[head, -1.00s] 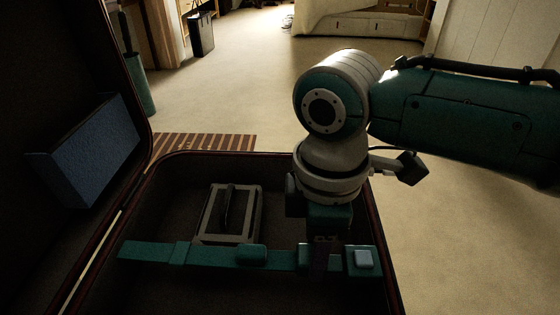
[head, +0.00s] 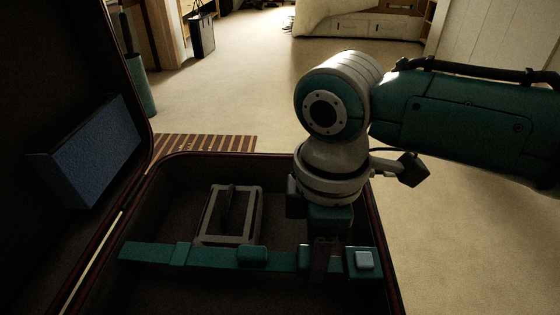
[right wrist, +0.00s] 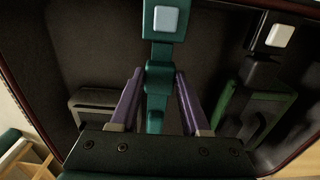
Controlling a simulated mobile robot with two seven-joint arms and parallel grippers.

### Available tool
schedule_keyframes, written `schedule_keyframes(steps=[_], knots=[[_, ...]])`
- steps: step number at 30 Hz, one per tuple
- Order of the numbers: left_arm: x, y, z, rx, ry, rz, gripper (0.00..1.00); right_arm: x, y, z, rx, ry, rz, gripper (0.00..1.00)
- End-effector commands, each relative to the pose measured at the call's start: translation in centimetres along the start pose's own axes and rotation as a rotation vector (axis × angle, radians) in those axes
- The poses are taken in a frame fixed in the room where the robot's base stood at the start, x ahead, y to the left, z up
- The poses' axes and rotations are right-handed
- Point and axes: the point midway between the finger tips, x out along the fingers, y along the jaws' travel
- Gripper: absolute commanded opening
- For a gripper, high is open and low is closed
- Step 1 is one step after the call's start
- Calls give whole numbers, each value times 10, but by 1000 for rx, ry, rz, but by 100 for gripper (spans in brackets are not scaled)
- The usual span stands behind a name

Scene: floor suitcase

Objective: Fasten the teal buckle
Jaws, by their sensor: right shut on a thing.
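The teal strap (head: 215,256) runs across the inside of the open suitcase. At its right end is the teal buckle socket with a pale blue button (head: 363,260); the button also shows at the top of the right wrist view (right wrist: 166,19). My right gripper (head: 320,264) points down at the strap, just left of the socket. In the right wrist view its purple fingers (right wrist: 157,92) are shut on the teal buckle tongue (right wrist: 156,78), which lines up with the socket. Whether the tongue is seated inside the socket I cannot tell. My left gripper is out of view.
The suitcase rim (head: 225,154) surrounds the strap. A grey framed block (head: 228,240) lies behind the strap, and a blue box (head: 90,155) sits in the lid. The right wrist view also shows a dark buckle with a white button (right wrist: 280,34). Open floor lies to the right.

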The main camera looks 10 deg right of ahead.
Motion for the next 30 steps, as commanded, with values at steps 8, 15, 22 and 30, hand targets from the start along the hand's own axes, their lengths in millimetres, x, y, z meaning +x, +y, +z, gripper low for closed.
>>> schedule_keyframes(steps=[8,15,22,30], knots=[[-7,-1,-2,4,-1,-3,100,-2,0,5,2,-1,-1,0],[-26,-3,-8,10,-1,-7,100,-2,0,27,0,-2,-2,0],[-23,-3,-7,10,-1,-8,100,1,0,28,0,-4,-2,47],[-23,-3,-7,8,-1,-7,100,1,0,27,0,-2,-1,78]])
